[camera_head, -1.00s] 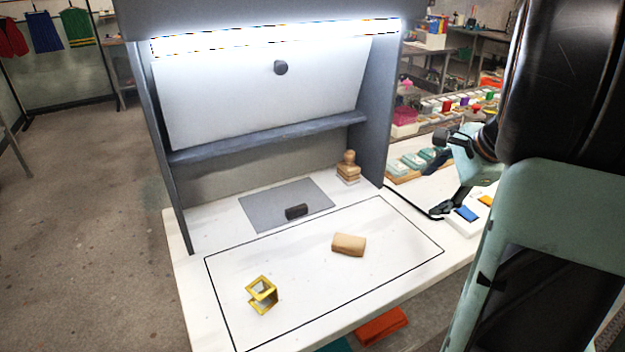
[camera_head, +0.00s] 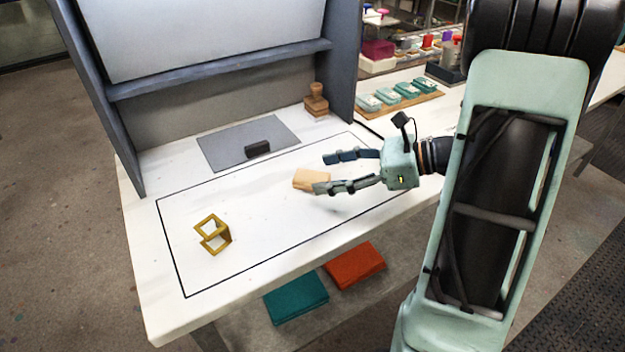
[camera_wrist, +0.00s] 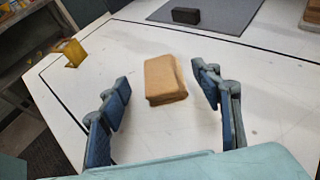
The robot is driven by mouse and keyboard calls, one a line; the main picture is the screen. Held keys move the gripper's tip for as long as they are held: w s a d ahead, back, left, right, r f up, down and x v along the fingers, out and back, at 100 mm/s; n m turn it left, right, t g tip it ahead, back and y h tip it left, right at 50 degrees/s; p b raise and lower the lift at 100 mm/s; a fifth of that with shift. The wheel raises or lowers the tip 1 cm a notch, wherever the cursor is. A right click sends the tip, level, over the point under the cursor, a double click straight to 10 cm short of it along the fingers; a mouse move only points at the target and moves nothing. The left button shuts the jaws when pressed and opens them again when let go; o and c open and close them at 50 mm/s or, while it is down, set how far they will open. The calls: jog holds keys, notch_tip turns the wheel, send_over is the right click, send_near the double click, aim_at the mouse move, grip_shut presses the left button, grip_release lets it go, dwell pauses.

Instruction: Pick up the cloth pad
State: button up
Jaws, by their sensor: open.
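The cloth pad, a tan, rounded block (camera_head: 306,179), lies on the white table inside the black outline. It shows whole in the wrist view (camera_wrist: 165,80), ahead of and between the lines of the two fingers. My gripper (camera_head: 322,172) is open, with blue-faced fingers spread at either side of the pad's near end. In the head view one finger covers part of the pad. Nothing is held, and I cannot tell if a finger touches the pad.
A yellow open frame (camera_head: 213,234) stands to the left on the table. A black block (camera_head: 257,149) sits on a grey mat (camera_head: 222,150) at the back. A wooden stamp (camera_head: 316,100) stands by the right wall of the grey booth (camera_head: 215,75). Table between pad and frame is clear.

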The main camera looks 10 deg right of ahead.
aim_at(307, 174)
jog(key=x, duration=0.5)
jog(key=shift+w+a+b, duration=0.25)
jog(key=shift+a+b, duration=0.05)
jog(key=shift+a, duration=0.05)
jog(key=c, duration=0.9)
